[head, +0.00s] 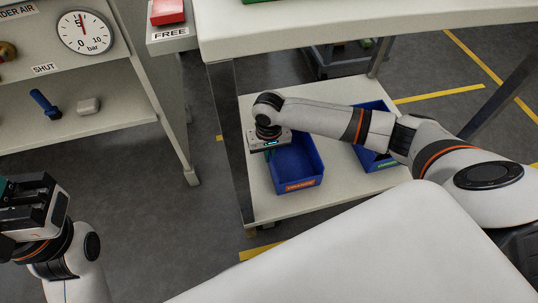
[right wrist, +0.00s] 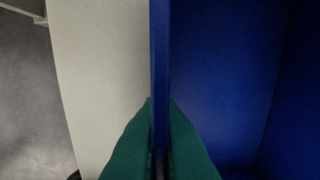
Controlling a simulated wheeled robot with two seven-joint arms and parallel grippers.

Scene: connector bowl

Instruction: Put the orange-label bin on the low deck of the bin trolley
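The orange-label bin (head: 308,172) is a blue open bin with an orange label on its front. It appears to stand upright on the pale low deck (head: 262,205) of the bin trolley (head: 225,125); its underside is hidden. My right gripper (right wrist: 160,135) is at the bin's left wall, with its green fingers on both sides of the wall and against it.
A second blue bin (head: 372,160) with a green label stands to the right on the low deck, partly behind my right arm. The trolley's top deck (head: 330,30) overhangs the far part. A shelf (head: 80,125) with a gauge and small parts stands left.

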